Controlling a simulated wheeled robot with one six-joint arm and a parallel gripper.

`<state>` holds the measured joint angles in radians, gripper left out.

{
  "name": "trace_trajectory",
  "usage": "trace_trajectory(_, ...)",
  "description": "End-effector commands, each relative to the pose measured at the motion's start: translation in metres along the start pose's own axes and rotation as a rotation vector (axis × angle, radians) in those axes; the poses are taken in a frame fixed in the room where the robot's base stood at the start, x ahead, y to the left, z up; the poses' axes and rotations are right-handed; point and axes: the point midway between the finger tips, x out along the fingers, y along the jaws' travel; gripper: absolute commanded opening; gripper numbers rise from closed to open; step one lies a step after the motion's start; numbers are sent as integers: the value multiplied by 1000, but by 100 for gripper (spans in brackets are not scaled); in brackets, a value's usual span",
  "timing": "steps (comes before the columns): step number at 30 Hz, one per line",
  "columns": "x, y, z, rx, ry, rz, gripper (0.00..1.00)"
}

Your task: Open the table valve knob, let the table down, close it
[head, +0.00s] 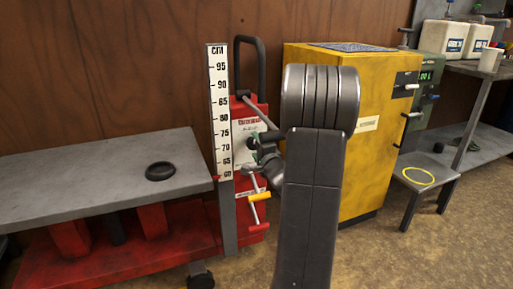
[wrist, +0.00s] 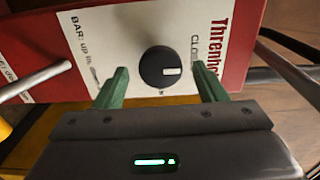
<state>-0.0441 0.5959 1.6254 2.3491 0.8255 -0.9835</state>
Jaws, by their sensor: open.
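The table valve knob (wrist: 157,67) is black and round with a white mark pointing right, on a white panel (wrist: 115,40) in the wrist view. Lettering starting "CLO" stands right of it. My gripper (wrist: 161,78) is open, one green finger on each side of the knob, with visible gaps. In the head view my gripper (head: 257,150) is at the red column (head: 246,110), and my arm hides part of it; the knob cannot be made out there. The grey lift table (head: 95,165) is at the left, its top near the 60 mark of the scale (head: 218,110).
A black ring (head: 160,171) lies on the table. Levers with a yellow grip (head: 259,197) and a red grip (head: 257,228) stick out below my gripper. A yellow cabinet (head: 375,110) stands right of my arm, with a low bench (head: 430,175) beyond.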

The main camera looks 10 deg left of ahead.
Motion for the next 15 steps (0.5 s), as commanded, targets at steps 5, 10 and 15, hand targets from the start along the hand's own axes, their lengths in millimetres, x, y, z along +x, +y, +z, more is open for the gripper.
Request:
trace_trajectory(5,-27,-2,-1,2,3,1,65)
trace_trajectory(10,-67,-2,-2,1,5,2,65)
trace_trajectory(15,-103,-2,-1,1,4,2,65)
